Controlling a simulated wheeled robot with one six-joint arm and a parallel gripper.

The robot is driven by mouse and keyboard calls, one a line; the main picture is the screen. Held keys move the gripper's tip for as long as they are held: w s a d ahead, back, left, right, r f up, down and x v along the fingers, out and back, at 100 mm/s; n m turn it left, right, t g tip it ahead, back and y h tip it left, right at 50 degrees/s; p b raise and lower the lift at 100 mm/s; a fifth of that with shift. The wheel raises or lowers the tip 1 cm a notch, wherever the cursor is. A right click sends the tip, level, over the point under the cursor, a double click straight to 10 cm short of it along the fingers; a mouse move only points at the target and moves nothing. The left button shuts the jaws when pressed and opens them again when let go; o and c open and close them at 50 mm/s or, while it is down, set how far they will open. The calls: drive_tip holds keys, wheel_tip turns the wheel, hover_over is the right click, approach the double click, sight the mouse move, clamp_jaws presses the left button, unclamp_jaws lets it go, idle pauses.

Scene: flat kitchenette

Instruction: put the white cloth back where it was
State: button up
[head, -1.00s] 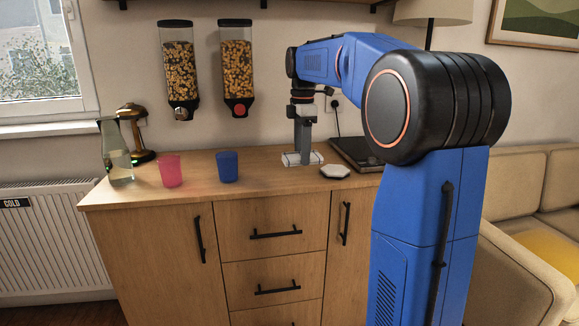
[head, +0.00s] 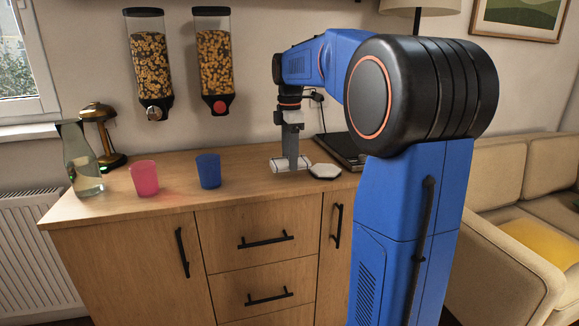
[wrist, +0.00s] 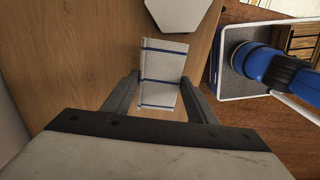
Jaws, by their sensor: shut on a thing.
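The white cloth (wrist: 163,72) with dark blue stripes lies between the two fingers of my gripper (wrist: 158,88) in the wrist view, and the gripper is shut on it. In the head view the cloth (head: 278,164) shows as a small pale piece at the foot of my gripper (head: 291,164), at the level of the wooden counter top (head: 240,180). Whether it touches the counter or hangs just above it, I cannot tell. The fingers hide part of it in the head view.
A white octagonal plate (head: 325,171) sits just right of the cloth. A dark flat appliance (head: 343,147) is behind it. A blue cup (head: 208,171), a pink cup (head: 144,178), a glass bottle (head: 82,160) and a brass lamp (head: 103,135) stand left. The counter's front middle is clear.

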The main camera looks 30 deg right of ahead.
drive_tip(key=shift+f, duration=1.6)
drive_tip(key=shift+f, duration=0.1)
drive_tip(key=o, duration=1.1)
wheel_tip(320, 180, up, 12)
drive_tip(key=shift+r, duration=0.1)
drive_tip(key=shift+s+a, duration=0.1)
